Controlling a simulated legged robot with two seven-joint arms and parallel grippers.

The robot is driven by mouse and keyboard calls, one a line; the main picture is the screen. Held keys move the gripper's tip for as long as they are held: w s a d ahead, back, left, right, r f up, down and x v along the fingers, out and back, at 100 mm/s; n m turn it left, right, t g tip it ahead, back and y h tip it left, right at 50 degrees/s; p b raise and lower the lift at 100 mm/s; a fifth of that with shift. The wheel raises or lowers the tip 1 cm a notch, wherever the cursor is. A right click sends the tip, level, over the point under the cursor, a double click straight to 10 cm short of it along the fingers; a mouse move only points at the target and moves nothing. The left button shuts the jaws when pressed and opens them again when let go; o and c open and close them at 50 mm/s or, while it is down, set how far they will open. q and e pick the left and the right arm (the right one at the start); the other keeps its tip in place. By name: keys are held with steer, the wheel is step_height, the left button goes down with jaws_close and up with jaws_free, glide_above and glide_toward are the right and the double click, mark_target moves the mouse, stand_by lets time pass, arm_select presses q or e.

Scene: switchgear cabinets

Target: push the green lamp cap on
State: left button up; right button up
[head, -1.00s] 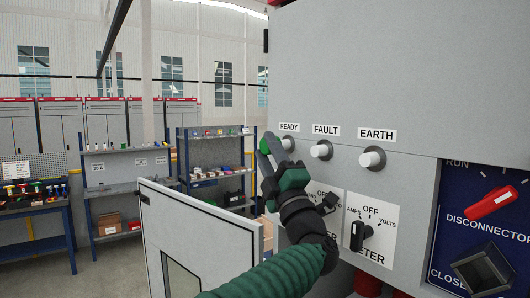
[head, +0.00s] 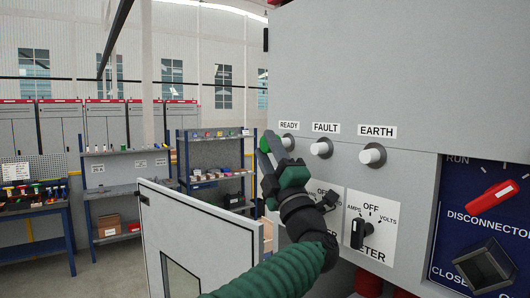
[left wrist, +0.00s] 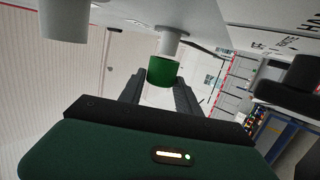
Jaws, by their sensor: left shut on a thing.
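The green lamp cap (head: 265,144) is between the fingers of my left gripper (head: 269,147), just left of the white READY lamp (head: 287,142) on the grey cabinet front. In the left wrist view the cap (left wrist: 163,71) sits at the end of the white lamp (left wrist: 172,42), roughly in line with it. I cannot tell whether it is touching or seated. My left gripper (left wrist: 160,92) is shut on the cap. The fingers partly hide the cap in the head view. My right gripper is not in view.
White FAULT (head: 321,148) and EARTH (head: 372,155) lamps are to the right. Below are a meter selector switch (head: 358,234) and a red disconnector handle (head: 492,197). An open cabinet door (head: 205,232) stands at the lower left. Shelves are behind.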

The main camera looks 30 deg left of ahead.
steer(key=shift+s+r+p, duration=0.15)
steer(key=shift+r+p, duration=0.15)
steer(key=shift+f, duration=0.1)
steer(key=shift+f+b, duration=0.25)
steer(key=shift+b, duration=0.1)
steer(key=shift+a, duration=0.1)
stand_by(0.4)
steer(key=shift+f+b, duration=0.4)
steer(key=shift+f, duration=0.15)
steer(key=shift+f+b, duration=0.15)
steer(key=shift+b, duration=0.15)
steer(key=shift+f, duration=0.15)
stand_by(0.6)
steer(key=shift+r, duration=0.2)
